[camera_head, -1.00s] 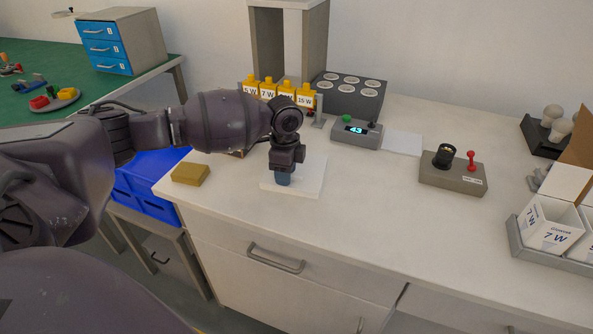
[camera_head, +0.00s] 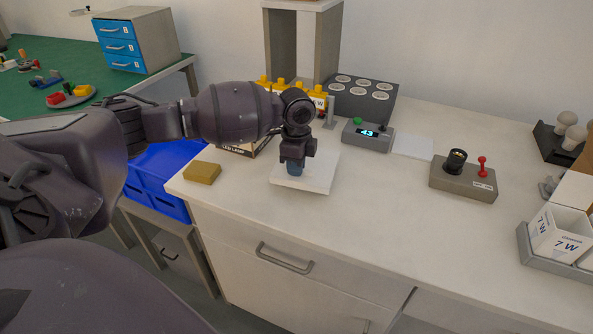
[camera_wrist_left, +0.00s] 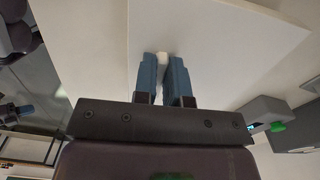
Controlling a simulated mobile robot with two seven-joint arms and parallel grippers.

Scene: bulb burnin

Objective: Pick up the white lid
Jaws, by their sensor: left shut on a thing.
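The white lid (camera_head: 318,181) is a flat square plate near the front left of the white bench. My left gripper (camera_head: 295,169) is over its middle, pointing down. In the left wrist view, the blue fingers (camera_wrist_left: 164,72) are shut on a small white knob (camera_wrist_left: 163,58), with the lid (camera_wrist_left: 215,50) spread out beyond it. The lid looks roughly level; I cannot tell whether it touches the bench. My arm hides part of its far side. My right gripper is not in view.
A yellow-brown block (camera_head: 202,172) lies left of the lid. Behind are yellow holders (camera_head: 285,88), a dark box with round sockets (camera_head: 360,95) and a display unit (camera_head: 368,135). A grey test box (camera_head: 463,180) stands right. The bench between is clear.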

